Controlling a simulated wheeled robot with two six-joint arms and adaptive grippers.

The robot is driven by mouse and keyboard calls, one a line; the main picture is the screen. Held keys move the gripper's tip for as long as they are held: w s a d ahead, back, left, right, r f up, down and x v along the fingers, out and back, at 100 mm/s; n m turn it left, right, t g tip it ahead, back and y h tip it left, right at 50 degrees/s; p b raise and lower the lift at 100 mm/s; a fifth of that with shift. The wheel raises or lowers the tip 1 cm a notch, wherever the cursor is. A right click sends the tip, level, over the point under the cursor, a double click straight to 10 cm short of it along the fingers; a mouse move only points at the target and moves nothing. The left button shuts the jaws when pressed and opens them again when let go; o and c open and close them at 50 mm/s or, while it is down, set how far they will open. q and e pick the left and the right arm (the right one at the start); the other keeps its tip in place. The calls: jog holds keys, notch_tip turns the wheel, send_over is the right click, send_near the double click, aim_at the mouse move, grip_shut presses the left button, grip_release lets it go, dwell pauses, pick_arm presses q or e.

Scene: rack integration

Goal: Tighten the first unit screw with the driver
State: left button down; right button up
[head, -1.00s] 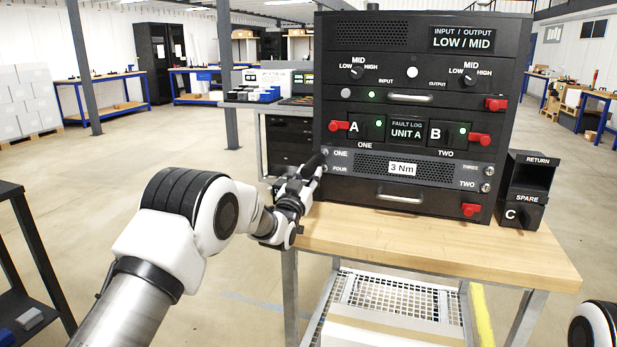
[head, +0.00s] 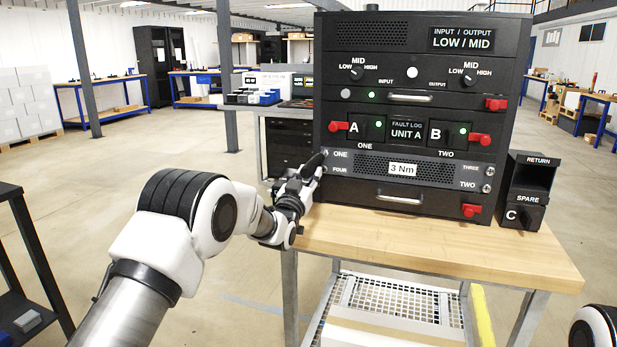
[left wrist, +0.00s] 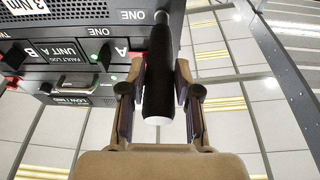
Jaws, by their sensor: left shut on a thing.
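My left gripper (head: 301,185) is shut on the black driver (head: 313,163) at the left edge of the rack. In the left wrist view the driver (left wrist: 159,75) stands between the two fingers (left wrist: 158,100), its pale butt end toward the camera and its shaft toward the panel. The grey 3 Nm unit panel (head: 345,163) has screws beside its ONE, TWO, THREE and FOUR labels. The driver's tip is at the corner marked ONE. Whether it sits in that screw I cannot tell; the contact is too small to see. My right gripper is out of view.
The black rack (head: 420,60) stands on a wooden table (head: 440,245). Red latches (head: 480,139) stick out from its front. A SPARE/RETURN holder (head: 528,180) with block C stands to the right. The tabletop front is clear. A dark shelf (head: 25,260) is at the left.

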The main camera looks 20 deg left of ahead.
pick_arm(q)
jog(key=shift+r, duration=0.15)
jog(key=shift+s, duration=0.6)
jog(key=shift+s+a+b, duration=0.1)
jog(key=shift+s+b, duration=0.5)
jog(key=shift+s, duration=2.3)
